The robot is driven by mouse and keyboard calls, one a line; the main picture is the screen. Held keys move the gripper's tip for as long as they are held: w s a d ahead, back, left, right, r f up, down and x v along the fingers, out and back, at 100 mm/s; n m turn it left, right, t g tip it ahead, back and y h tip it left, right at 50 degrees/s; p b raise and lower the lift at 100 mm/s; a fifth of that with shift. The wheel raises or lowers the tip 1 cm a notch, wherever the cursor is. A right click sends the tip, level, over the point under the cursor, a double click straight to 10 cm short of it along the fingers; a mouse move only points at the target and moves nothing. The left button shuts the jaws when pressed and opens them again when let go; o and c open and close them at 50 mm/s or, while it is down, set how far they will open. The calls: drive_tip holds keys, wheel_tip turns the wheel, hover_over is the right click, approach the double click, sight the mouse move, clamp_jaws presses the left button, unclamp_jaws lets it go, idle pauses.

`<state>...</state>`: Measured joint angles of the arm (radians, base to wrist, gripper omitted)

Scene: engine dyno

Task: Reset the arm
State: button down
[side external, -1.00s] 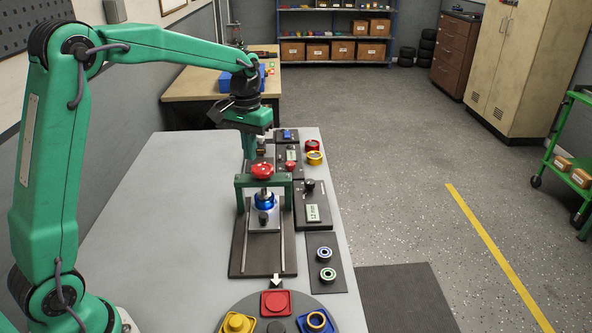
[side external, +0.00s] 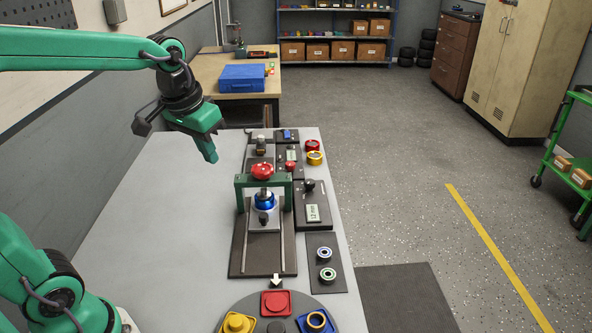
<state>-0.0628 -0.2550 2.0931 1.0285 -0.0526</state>
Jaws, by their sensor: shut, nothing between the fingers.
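My gripper (side external: 211,157) is green with a dark wrist. It hangs in the air above the far left part of the grey table (side external: 140,220), left of the green press frame (side external: 242,182). Its fingers are together, pointing down, with nothing held. The press has a red knob (side external: 262,171) on top and a blue ringed part (side external: 265,201) under its bar, on a dark railed base (side external: 238,262). My gripper is apart from all of these.
Dark panels with a display (side external: 313,213) stand right of the press. Red and yellow rings (side external: 314,157) sit at the far right edge. A round plate with red (side external: 276,302), yellow (side external: 238,323) and blue (side external: 316,320) holders is in front. The table's left side is clear.

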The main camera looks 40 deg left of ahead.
drive_tip(key=s+d+f+m+t, duration=0.1)
drive_tip(key=s+d+f+t, duration=0.1)
drive_tip(key=s, duration=0.8)
drive_tip(key=shift+s, duration=0.4)
drive_tip(key=shift+f, duration=0.1)
